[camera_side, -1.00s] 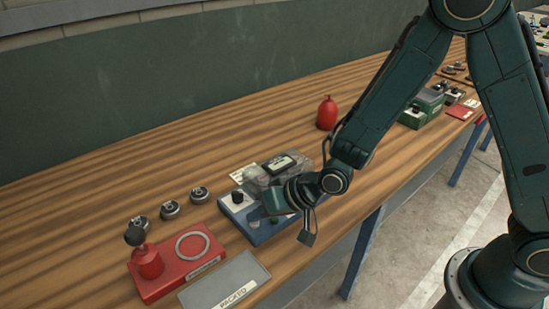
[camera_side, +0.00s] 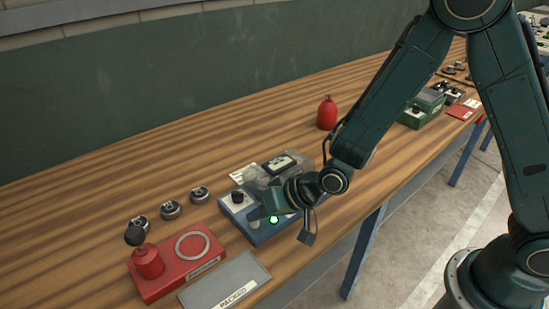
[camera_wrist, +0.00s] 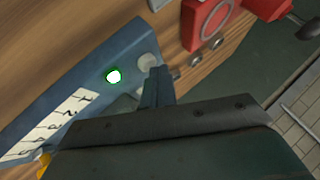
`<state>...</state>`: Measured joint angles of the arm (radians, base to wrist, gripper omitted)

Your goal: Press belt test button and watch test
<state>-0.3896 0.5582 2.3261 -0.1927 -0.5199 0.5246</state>
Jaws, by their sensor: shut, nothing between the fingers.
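The blue test box (camera_side: 262,234) sits on the bench with a black knob (camera_side: 238,197) on its top. A lamp (camera_side: 274,219) on it glows green; in the wrist view the lamp (camera_wrist: 114,76) is bright white-green. A pale round button (camera_wrist: 147,62) is on the blue panel (camera_wrist: 85,62) beside the lamp. My gripper (camera_wrist: 158,82) is shut and empty, its fingertips right at this button; I cannot tell whether they touch it. In the side view my gripper (camera_side: 264,208) is low over the box and hides part of it. A numbered strip (camera_wrist: 50,122) lies along the panel.
A red fixture (camera_side: 172,270) with a ring stands left of the box, with a grey tray (camera_side: 226,284) marked "PACKED" in front. Several small round parts (camera_side: 171,209) lie behind. A clear-lidded case with a gauge (camera_side: 280,164) is behind my gripper. A red bottle (camera_side: 327,113) stands further back.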

